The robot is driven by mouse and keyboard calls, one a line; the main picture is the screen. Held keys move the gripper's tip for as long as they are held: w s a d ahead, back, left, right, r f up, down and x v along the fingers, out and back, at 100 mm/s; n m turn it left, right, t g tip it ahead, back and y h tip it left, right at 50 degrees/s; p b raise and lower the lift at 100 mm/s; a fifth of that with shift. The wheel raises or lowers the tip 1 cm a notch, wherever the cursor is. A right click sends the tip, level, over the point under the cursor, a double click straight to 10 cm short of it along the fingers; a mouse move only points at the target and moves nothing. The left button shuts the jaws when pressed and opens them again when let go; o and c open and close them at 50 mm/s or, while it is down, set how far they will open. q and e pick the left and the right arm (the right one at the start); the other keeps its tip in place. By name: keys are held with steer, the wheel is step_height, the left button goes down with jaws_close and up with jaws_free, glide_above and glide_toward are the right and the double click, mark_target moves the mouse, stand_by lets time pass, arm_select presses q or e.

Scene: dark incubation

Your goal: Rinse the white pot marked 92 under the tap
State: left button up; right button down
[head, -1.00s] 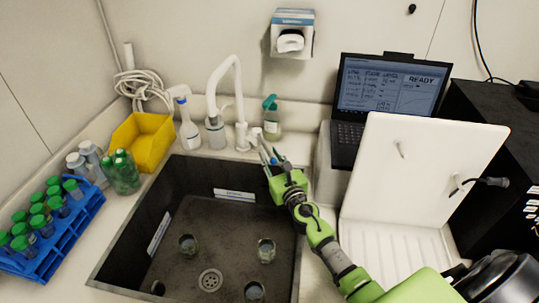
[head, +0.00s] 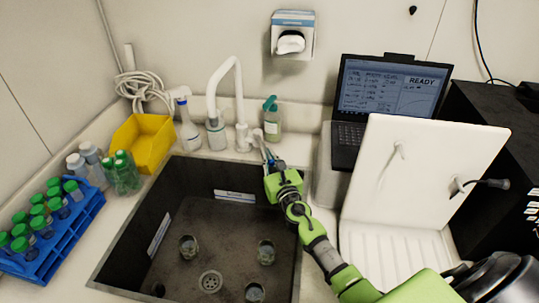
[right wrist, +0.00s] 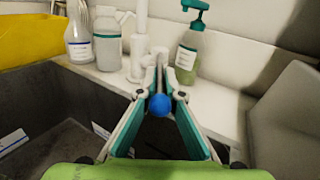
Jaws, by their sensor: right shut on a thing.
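The white tap (head: 225,72) arches over the back of the dark sink (head: 172,198); I see no water from its spout. My right gripper (head: 263,148) reaches over the sink's back right corner. Its fingers are shut on the tap's small white lever (head: 256,134), beside the tap base. In the right wrist view, the fingers of my right gripper (right wrist: 158,72) converge at the white lever, and a blue ball (right wrist: 160,104) shows between them. I can make out no white pot marked 92. My left gripper is out of view.
Several small glassy vessels (head: 188,246) stand in the sink around the drain (head: 210,282). A yellow bin (head: 143,140) and a blue tube rack (head: 62,240) stand left; a laptop (head: 390,92) right.

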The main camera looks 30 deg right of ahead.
steer(key=shift+w+a+f+m+g+h, duration=0.15)
steer(key=shift+a+m+g+h, duration=0.1)
steer(key=shift+a+m+h, duration=0.35)
steer(key=shift+a+f+m+g+h, duration=0.15)
steer(key=shift+a+m+g+h, duration=0.2)
steer(key=shift+h, duration=0.35)
steer(key=c, duration=2.2)
jaws_free()
steer(key=shift+t, duration=0.3)
steer(key=shift+o, duration=0.2)
steer(key=v, duration=1.2)
steer(key=shift+s+r, duration=0.2)
steer(key=shift+r, duration=0.15)
